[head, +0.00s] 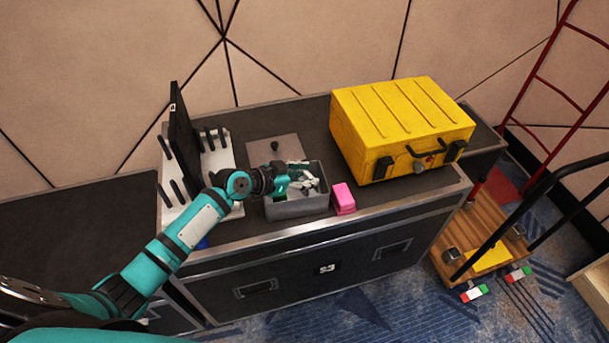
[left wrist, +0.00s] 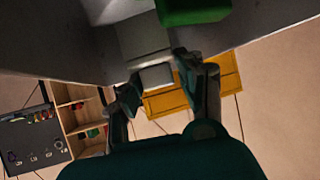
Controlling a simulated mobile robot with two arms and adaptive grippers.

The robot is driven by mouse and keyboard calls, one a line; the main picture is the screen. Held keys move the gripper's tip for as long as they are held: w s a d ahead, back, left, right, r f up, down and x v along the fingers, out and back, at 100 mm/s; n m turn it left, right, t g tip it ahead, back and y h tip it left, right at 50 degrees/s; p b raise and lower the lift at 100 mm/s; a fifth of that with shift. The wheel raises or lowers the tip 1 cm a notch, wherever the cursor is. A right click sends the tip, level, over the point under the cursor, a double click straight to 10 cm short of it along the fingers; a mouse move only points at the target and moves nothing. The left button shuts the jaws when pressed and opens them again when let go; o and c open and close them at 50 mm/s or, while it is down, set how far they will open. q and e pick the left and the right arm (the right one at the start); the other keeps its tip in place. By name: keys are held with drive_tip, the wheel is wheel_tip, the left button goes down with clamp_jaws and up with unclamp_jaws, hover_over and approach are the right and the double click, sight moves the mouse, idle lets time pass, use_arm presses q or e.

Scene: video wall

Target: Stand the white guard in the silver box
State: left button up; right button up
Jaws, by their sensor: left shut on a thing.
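The silver box (head: 297,208) stands open on the dark cabinet top, with small white and green pieces in it. My left gripper (head: 284,184) reaches over the box's left side. In the left wrist view my left gripper (left wrist: 160,82) is shut on a small pale piece, which looks like the white guard (left wrist: 156,76). The guard is mostly hidden by the fingers in the head view, so its tilt and whether it touches the box are unclear. A green piece (left wrist: 195,8) shows close by in the left wrist view. My right gripper is out of view.
A grey lid with a black knob (head: 275,150) lies behind the box. A pink block (head: 343,198) sits just right of it, and a yellow case (head: 400,125) farther right. A white rack with black pegs (head: 218,155) and an upright black panel (head: 181,125) stand left.

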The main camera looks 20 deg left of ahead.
use_arm(q)
drive_tip(key=shift+f+b, duration=0.35)
drive_tip(key=shift+f, duration=0.05)
drive_tip(key=o, duration=0.7)
drive_tip(key=shift+c, duration=0.2)
drive_tip(key=o, duration=0.3)
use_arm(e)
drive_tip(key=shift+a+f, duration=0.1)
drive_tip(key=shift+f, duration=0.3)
